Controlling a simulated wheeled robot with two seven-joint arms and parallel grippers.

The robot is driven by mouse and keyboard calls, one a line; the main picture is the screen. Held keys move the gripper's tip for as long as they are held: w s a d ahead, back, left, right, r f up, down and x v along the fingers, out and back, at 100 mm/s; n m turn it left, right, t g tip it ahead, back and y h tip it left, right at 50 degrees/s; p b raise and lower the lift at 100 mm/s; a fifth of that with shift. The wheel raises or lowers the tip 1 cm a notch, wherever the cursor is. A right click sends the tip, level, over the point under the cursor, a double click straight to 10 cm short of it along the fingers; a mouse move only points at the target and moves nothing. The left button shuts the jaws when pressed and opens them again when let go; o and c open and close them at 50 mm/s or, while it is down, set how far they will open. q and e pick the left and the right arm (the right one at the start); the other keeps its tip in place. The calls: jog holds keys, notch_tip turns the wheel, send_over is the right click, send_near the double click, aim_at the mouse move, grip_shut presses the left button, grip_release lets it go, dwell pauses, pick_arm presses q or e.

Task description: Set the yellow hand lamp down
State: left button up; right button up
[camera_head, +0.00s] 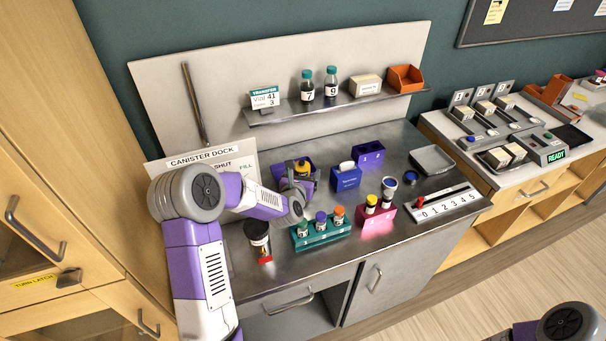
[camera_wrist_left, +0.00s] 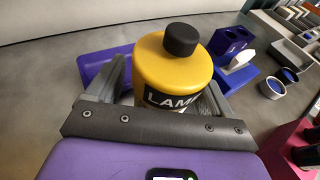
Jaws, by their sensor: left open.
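The yellow hand lamp (camera_wrist_left: 172,66), with a black knob on top and a dark "LAMP" label, stands upright between the fingers of my left gripper (camera_wrist_left: 165,88) in the left wrist view. The fingers are open, one on each side of it. Its base is hidden behind the gripper, so contact with the steel counter (camera_head: 395,150) cannot be seen directly. In the head view the lamp (camera_head: 302,167) shows as a small yellow patch at my left gripper (camera_head: 301,176), over the back of the counter. My right gripper is out of view.
Close by are a blue tissue box (camera_head: 346,177), a blue two-hole block (camera_head: 369,153) and a teal vial rack (camera_head: 320,230). A pink rack (camera_head: 377,222), a grey tray (camera_head: 432,159) and a dark canister (camera_head: 258,238) also stand on the counter. A shelf (camera_head: 335,105) is behind.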

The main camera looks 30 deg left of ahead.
pick_arm(q)
jog(key=v, duration=0.7)
jog(key=shift+s, duration=0.25)
jog(key=shift+d+r, duration=0.1)
jog(key=shift+r, duration=0.1)
